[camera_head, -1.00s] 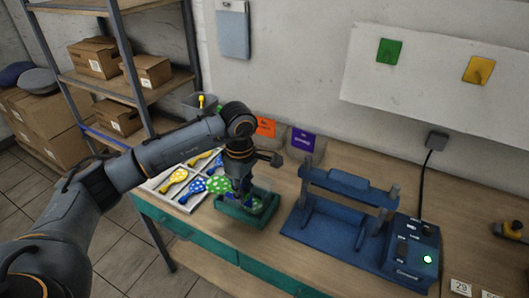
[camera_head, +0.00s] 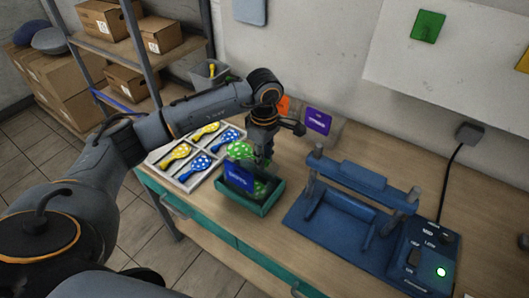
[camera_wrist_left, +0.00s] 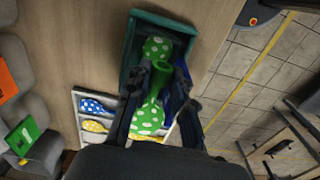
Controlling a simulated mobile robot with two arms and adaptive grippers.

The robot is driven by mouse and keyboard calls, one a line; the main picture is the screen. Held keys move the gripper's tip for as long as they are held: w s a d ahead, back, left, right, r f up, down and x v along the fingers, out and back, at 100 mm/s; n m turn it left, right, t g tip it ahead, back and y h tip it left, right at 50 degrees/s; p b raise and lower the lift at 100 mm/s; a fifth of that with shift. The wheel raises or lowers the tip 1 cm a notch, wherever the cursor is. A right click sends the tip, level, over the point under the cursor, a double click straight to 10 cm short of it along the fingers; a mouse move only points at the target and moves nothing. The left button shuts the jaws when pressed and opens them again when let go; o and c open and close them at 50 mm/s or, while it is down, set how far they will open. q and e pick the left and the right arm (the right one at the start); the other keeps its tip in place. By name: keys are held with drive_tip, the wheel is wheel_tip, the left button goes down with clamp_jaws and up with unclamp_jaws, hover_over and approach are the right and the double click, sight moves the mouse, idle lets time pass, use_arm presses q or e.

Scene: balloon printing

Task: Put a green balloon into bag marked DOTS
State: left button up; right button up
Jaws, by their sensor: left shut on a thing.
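My left gripper (camera_head: 258,158) is over the teal tray, pointing down. In the left wrist view its fingers (camera_wrist_left: 160,88) are shut on a green balloon with white dots (camera_wrist_left: 148,120), which also shows beside the gripper in the head view (camera_head: 240,150). Another green dotted balloon (camera_wrist_left: 157,47) lies in the teal tray (camera_head: 265,208). A blue panel with white lettering (camera_head: 238,178) stands at the tray's front left; I cannot read it. Grey bags stand by the wall, one with a purple label (camera_head: 318,121), one with an orange label (camera_wrist_left: 6,84). My right gripper is out of view.
A white divided tray (camera_head: 160,168) with yellow and blue dotted balloons is left of the teal tray. A blue press-like device (camera_head: 345,225) with a control box (camera_head: 425,262) stands to the right. A grey bin (camera_head: 205,80) is behind, near the shelf.

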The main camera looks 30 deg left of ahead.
sight(265, 178)
use_arm(q)
wheel_tip(265, 178, down, 4)
drive_tip(key=shift+w+r+b, duration=0.1)
drive_tip(key=shift+b, duration=0.55)
wheel_tip(265, 178, down, 3)
drive_tip(key=b, duration=0.3)
drive_tip(key=shift+r, duration=0.2)
drive_tip(key=shift+w+f, duration=0.1)
drive_tip(key=shift+f, duration=0.1)
drive_tip(key=shift+r, duration=0.1)
drive_tip(key=o, duration=0.8)
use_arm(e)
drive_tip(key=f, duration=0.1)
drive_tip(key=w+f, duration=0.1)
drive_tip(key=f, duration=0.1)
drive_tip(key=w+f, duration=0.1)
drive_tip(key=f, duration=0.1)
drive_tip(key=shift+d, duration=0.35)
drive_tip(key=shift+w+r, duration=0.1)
